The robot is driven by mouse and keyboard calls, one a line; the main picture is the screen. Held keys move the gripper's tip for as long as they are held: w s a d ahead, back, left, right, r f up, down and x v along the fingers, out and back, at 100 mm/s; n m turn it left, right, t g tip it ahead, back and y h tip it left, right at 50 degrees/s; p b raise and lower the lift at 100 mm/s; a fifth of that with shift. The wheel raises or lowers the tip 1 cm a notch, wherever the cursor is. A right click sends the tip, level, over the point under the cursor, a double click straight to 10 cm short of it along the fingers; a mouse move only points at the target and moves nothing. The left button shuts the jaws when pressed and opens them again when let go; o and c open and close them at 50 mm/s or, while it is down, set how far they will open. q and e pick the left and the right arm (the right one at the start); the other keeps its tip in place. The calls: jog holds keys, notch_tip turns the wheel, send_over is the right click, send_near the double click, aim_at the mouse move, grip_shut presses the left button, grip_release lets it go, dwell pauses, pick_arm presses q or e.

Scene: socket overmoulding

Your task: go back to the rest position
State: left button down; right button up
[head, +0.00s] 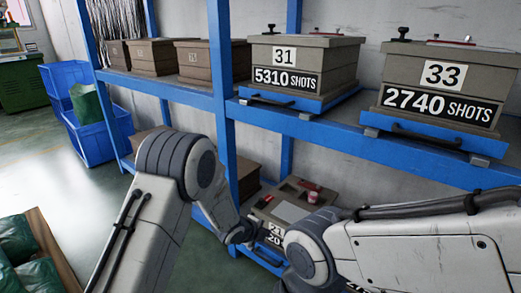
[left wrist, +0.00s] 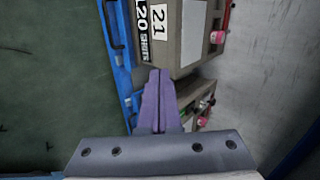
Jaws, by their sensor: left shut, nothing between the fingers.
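My left gripper (left wrist: 160,102) shows in the left wrist view with its two purple fingers together and nothing between them. In the head view my left arm reaches down to the lower shelf level, and its end (head: 246,236) is close to a brown mould box marked 21 (head: 291,211). The same box (left wrist: 186,30) shows beyond the fingertips in the left wrist view; I cannot tell whether they touch it. My right arm crosses the lower right of the head view; its gripper is not in view.
Blue bins (head: 103,138) stand on the floor at left. Green bags (head: 20,250) lie at lower left. Open floor lies between.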

pick_arm(q)
jog(key=s+a+r+n+g+y+p, duration=0.2)
jog(key=s+r+n, duration=0.4)
jog(key=s+r, duration=0.4)
jog(key=s+a+r+n+g+y+p, duration=0.1)
jog(key=s+r+n+g+y, duration=0.1)
jog(key=s+r+n, duration=0.75)
jog(key=s+a+r+n+g+p, duration=0.1)
jog(key=s+a+g, duration=0.1)
jog(key=s, duration=0.8)
jog(key=s+a+r+n+g+p, duration=0.1)
jog(key=s+a, duration=0.1)
jog(key=s, duration=0.7)
notch_tip(320, 180, up, 38)
jog(key=p, duration=3.7)
jog(key=shift+w+p, duration=0.3)
jog(key=shift+w, duration=0.1)
